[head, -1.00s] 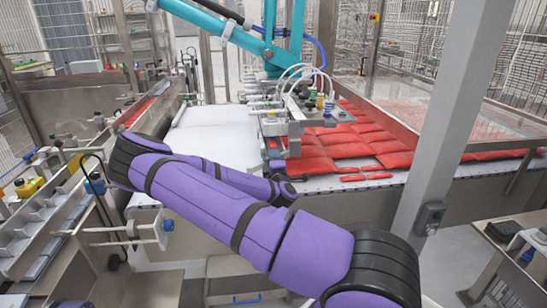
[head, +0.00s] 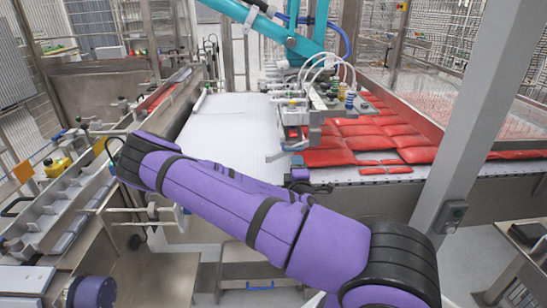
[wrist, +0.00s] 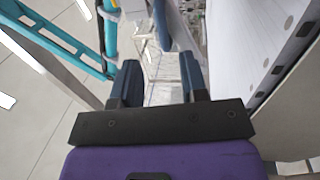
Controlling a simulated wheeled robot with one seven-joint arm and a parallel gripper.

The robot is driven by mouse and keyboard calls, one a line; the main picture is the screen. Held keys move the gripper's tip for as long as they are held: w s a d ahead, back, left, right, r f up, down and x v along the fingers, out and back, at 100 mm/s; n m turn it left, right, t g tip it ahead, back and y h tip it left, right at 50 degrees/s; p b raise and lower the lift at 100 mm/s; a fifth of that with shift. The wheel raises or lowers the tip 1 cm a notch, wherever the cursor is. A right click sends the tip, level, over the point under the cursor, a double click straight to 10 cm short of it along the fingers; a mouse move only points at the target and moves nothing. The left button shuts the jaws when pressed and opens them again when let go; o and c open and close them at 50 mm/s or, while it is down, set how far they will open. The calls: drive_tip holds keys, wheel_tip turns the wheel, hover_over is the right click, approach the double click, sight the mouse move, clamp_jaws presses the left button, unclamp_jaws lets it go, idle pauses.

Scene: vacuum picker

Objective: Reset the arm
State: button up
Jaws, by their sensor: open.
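My gripper (wrist: 162,82) shows in the wrist view with its two dark fingers apart and nothing between them. In the head view my purple arm reaches from the lower right across to the left, then folds back behind itself. The gripper is mostly hidden there behind the arm; a small dark part shows near the conveyor's front edge. Beyond the fingers the wrist view shows teal machine bars and a narrow bright gap.
A white conveyor (head: 225,125) lies behind my arm. Red packets (head: 375,140) cover its right side. A teal picker arm (head: 255,22) with a suction head (head: 325,95) hangs above. A grey post (head: 470,125) stands at the right, and a metal rail unit (head: 60,205) at the left.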

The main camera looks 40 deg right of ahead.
drive_tip(key=a+r+m+g+y, duration=0.4)
drive_tip(key=a+m+g+y, duration=0.2)
drive_tip(key=a+m+g, duration=0.6)
drive_tip(key=s+a+r+m+t+y, duration=0.1)
drive_tip(key=s+a+r+y, duration=0.15)
drive_tip(key=r, duration=0.35)
drive_tip(key=s+a+r+t+y, duration=0.1)
drive_tip(key=a+r+y, duration=0.15)
drive_tip(key=r, duration=0.25)
drive_tip(key=s+a+r+n, duration=0.1)
drive_tip(key=s+a+r, duration=0.2)
drive_tip(key=s+r, duration=0.4)
drive_tip(key=s+a+r+g, duration=0.1)
drive_tip(key=s+a+r, duration=0.1)
drive_tip(key=s+r, duration=0.6)
drive_tip(key=s, duration=0.5)
drive_tip(key=shift+s+a+n, duration=0.4)
